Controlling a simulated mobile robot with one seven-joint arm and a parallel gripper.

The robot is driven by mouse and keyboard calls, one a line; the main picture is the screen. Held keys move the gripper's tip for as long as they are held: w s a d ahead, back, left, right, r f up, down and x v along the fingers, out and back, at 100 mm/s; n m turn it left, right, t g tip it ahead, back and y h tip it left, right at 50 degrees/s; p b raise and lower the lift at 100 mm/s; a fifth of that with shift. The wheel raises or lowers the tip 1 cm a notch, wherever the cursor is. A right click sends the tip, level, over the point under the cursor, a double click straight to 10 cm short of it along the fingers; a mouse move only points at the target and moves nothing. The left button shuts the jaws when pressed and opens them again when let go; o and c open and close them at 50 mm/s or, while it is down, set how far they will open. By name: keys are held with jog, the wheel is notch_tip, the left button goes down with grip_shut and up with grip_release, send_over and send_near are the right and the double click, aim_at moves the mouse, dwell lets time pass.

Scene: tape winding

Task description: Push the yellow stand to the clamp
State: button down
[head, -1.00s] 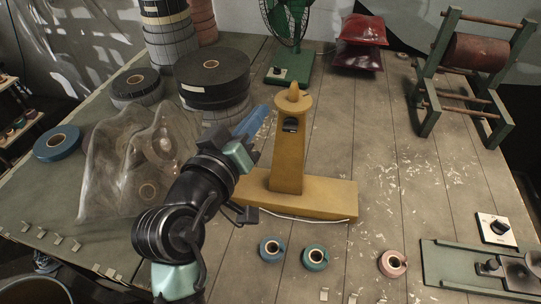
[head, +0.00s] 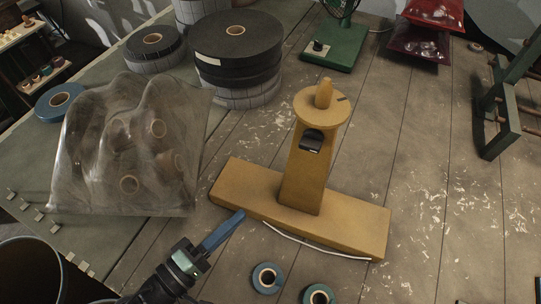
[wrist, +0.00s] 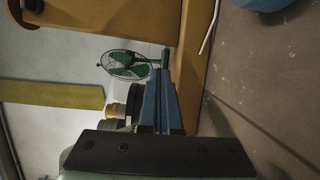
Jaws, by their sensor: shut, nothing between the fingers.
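The yellow stand (head: 305,185) is upright on the table, with a long flat base, a tapering post and a round top with a peg. My gripper (head: 238,216), with blue fingers, is shut and empty at the front left edge of the base; I cannot tell whether it touches. In the wrist view, the blue fingers (wrist: 161,98) point along the yellow stand (wrist: 192,60), whose side fills the top. The clamp is not identifiable in the current views.
A clear bag of rolls (head: 125,150) lies to the left. Dark tape rolls (head: 238,45) are stacked behind. Blue (head: 267,278) and teal (head: 318,296) tape rolls lie in front of the stand. The table right of the stand is mostly clear.

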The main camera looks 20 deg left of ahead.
aim_at(332, 229)
jog(key=x, duration=0.9)
jog(key=shift+w+d+p, duration=0.2)
jog(key=shift+w+p, duration=0.1)
jog(key=shift+p, duration=0.1)
jog(key=d, duration=0.4)
jog(key=s+d, duration=0.1)
jog(key=d, duration=0.4)
jog(key=d+b, duration=0.1)
jog(key=d, duration=0.4)
jog(key=shift+s+d+f, duration=0.1)
jog(key=shift+s+d, duration=0.1)
jog(key=shift+s, duration=0.1)
jog(key=shift+d, duration=0.3)
